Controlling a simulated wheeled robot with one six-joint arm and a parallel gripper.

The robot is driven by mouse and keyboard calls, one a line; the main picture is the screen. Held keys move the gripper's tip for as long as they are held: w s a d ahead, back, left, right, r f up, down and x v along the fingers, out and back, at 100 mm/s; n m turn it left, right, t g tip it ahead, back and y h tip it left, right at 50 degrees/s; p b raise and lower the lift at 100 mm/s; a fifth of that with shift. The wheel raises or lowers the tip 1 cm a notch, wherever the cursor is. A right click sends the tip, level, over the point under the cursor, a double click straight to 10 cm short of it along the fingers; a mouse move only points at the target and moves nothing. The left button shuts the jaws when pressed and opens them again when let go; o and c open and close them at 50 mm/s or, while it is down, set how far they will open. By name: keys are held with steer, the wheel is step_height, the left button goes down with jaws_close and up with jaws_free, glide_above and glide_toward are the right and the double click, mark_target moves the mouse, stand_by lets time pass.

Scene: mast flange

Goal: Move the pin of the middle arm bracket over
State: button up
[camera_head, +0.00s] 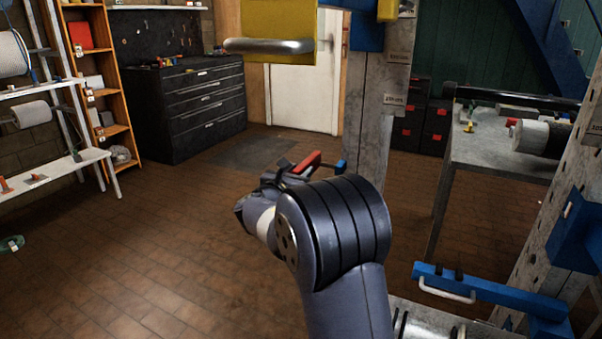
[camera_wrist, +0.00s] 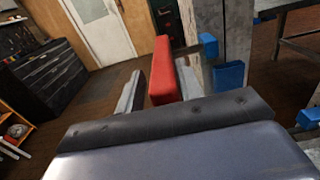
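A grey upright mast (camera_head: 370,120) stands behind my arm. A red bar (camera_head: 307,161) shows just beyond my gripper (camera_head: 286,170) in the head view, with a small blue part (camera_head: 341,166) close to the mast. In the wrist view the red bar (camera_wrist: 163,72) stands between the two grey fingers of my gripper (camera_wrist: 160,88). The right finger looks close against it, and a narrow gap shows at the left finger. Blue bracket parts (camera_wrist: 228,76) sit on the mast to the right. I cannot make out a separate pin; my wrist hides the lower part.
A yellow bracket with a metal handle (camera_head: 270,46) hangs at the top. A blue bar with a handle (camera_head: 490,290) is at the lower right. A grey table (camera_head: 490,150) stands at the right, a black drawer cabinet (camera_head: 190,105) at the back left.

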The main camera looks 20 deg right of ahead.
steer(key=shift+o, duration=0.5)
steer(key=shift+s, duration=0.1)
steer(key=p+v, duration=0.1)
steer(key=v, duration=0.9)
steer(key=shift+s+a, duration=0.2)
steer(key=shift+a, duration=0.05)
steer(key=b+x, duration=0.1)
steer(key=x, duration=1)
steer(key=shift+s+f, duration=0.1)
steer(key=shift+s+d, duration=0.15)
steer(key=shift+d, duration=0.1)
steer(key=shift+s+d, duration=0.15)
steer(key=shift+s, duration=0.05)
